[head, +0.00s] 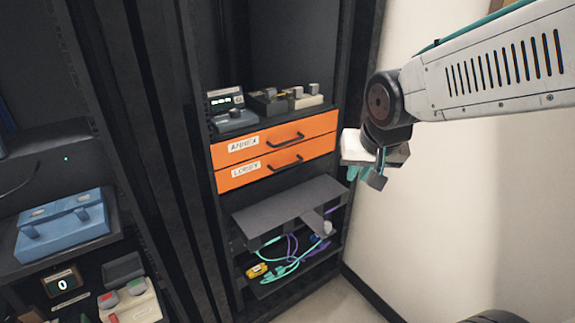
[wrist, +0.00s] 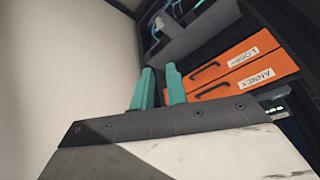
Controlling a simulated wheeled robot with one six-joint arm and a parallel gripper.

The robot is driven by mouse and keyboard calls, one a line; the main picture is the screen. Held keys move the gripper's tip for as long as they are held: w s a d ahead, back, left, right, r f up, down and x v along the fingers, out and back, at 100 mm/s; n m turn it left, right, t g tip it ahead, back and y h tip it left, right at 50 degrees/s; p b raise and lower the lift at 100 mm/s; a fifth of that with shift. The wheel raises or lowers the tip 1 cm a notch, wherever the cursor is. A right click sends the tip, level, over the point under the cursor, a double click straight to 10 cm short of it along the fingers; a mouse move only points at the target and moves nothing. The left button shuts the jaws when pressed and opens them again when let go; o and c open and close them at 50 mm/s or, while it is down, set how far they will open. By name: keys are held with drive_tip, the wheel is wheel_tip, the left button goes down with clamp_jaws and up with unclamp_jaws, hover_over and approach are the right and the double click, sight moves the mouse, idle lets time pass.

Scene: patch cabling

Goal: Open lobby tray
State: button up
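The lobby tray (head: 275,167) is the lower of two orange drawers in the rack, with a white LOBBY label and a dark bar handle (head: 285,164). It looks shut, flush with the annex tray (head: 274,141) above it. In the wrist view the picture is turned over, so the lobby tray (wrist: 230,64) shows above the annex tray (wrist: 250,86). My gripper (head: 368,176) is right of the drawers and apart from both handles. In the wrist view its two teal fingers (wrist: 160,87) stand apart with nothing between them.
Small devices (head: 268,103) stand on top of the drawer unit. A dark shelf (head: 290,207) sits below the drawers, with teal and purple cables (head: 290,258) under it. A blue case (head: 62,226) is on the left rack. A pale wall (head: 440,190) is to the right.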

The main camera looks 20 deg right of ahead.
drive_tip(key=w+f+m+t, duration=0.1)
drive_tip(key=w+f+t, duration=0.1)
drive_tip(key=w, duration=0.5)
drive_tip(key=w+f+m+t, duration=0.2)
drive_tip(key=w+f, duration=0.1)
drive_tip(key=w, duration=0.5)
drive_tip(key=m+t+y, duration=0.2)
drive_tip(key=t, duration=0.2)
approach(289, 165)
drive_tip(key=d+r, duration=0.4)
wheel_tip(289, 165, down, 10)
drive_tip(key=w+a+m+t+y, duration=0.3)
drive_tip(key=m+t+y, duration=0.2)
drive_tip(key=m+t, duration=0.1)
drive_tip(key=x, duration=0.7)
drive_tip(key=shift+d+r, duration=0.1)
clamp_jaws()
drive_tip(key=shift+s+d, duration=0.1)
